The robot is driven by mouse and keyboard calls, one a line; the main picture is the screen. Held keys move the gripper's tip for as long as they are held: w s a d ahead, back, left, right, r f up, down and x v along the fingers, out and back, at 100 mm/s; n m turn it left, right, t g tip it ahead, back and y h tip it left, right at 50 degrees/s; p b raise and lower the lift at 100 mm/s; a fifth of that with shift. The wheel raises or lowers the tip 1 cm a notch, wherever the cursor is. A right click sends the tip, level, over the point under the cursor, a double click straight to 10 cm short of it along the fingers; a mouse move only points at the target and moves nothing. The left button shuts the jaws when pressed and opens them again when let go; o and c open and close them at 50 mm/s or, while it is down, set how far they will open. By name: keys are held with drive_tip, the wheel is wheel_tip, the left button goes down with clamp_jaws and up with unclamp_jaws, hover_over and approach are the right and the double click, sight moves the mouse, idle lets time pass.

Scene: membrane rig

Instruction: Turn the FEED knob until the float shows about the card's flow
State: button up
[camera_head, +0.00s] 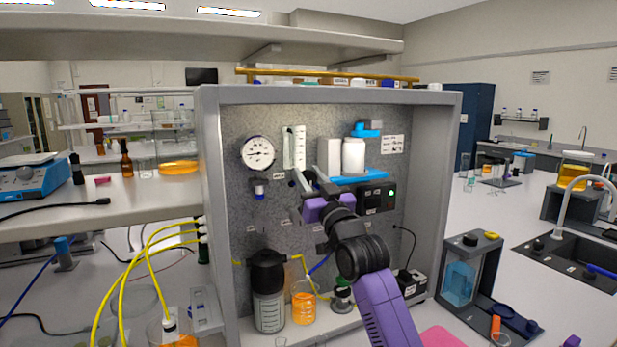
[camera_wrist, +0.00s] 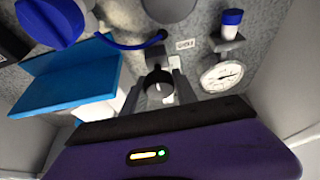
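The flow tube (camera_head: 294,147) with its white scale stands on the grey speckled panel, right of the round gauge (camera_head: 257,153); the float is too small to read. The card (camera_head: 392,144) is at the panel's upper right, its writing unreadable. My gripper (camera_head: 304,188) is at the panel just below the flow tube and hides what is there. In the wrist view a dark round knob (camera_wrist: 159,82) with a pale mark lies between my two fingers (camera_wrist: 162,90). The fingers are parted, one on each side; whether they press on it I cannot tell. No FEED label is legible.
A blue shelf (camera_head: 360,178) with white containers is just right of my gripper. A black box (camera_head: 377,197) with a green light sits below it. A dark-topped vessel (camera_head: 268,290) and orange beaker (camera_head: 303,303) stand at the panel's foot. The grey frame (camera_head: 211,220) encloses the sides.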

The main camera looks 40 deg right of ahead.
clamp_jaws()
drive_tip(key=shift+a+m+p, duration=0.1)
drive_tip(key=shift+m+p, duration=0.2)
drive_tip(key=shift+m, duration=0.2)
drive_tip(key=m+h+p, duration=0.1)
drive_tip(key=m, duration=0.1)
drive_tip(key=shift+w+a+m+g+h, duration=0.1)
drive_tip(key=shift+m+g+h, duration=0.2)
drive_tip(key=shift+m+h, duration=0.1)
drive_tip(key=m+g+h, duration=0.1)
drive_tip(key=m, duration=0.2)
drive_tip(key=shift+m+h, duration=0.3)
drive_tip(key=shift+m, duration=0.1)
drive_tip(key=m+g, duration=0.1)
drive_tip(key=m, duration=0.1)
drive_tip(key=m+g+h+b, duration=0.1)
drive_tip(key=m, duration=0.2)
drive_tip(key=m+g+h+b, duration=0.1)
drive_tip(key=m, duration=0.2)
drive_tip(key=shift+d+f, duration=0.2)
drive_tip(key=shift+d, duration=0.05)
drive_tip(key=m+g+b, duration=0.1)
drive_tip(key=m, duration=0.3)
drive_tip(key=shift+d+g, duration=0.1)
drive_tip(key=shift+g, duration=0.3)
drive_tip(key=shift+f+m+g, duration=0.1)
drive_tip(key=shift+m+g, duration=0.5)
drive_tip(key=shift+m, duration=0.7)
drive_tip(key=shift+s+d, duration=0.1)
drive_tip(key=shift+s, duration=0.1)
